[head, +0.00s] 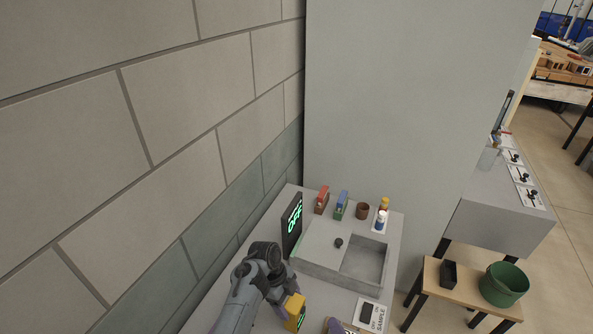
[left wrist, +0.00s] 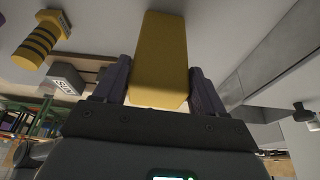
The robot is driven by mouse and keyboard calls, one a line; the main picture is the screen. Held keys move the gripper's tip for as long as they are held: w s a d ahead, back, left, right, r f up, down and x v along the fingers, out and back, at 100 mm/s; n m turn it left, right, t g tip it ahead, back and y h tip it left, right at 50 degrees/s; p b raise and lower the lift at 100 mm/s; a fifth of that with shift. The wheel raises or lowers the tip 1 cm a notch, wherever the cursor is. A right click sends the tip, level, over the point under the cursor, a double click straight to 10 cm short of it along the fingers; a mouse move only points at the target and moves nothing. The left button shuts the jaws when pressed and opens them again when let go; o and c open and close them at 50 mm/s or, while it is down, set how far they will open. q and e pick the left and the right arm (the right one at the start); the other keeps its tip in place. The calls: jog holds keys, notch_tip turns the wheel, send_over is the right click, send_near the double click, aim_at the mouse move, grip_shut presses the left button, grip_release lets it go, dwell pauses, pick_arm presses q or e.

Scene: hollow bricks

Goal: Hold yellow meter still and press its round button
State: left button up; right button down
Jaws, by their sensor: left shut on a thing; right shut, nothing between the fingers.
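The yellow meter (head: 294,309) stands at the bottom of the head view, with a small dark and green display face. In the left wrist view the yellow block (left wrist: 160,60) sits between the two dark fingers of my left gripper (left wrist: 159,85), which is shut on it. My left arm largely covers this gripper in the head view. A purplish part at the bottom edge, right of the meter, looks like my right gripper (head: 335,326); it is shut and empty, apart from the meter, and mostly cut off. The round button does not show.
A yellow-black striped thing (left wrist: 42,40) shows in the left wrist view. A wall closes the left.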

pick_arm(q)
jog(key=o, duration=1)
jog(key=shift+r, duration=0.1)
jog(key=v, duration=1.1)
jog(key=shift+a+r, duration=0.15)
jog(key=shift+r, duration=0.25)
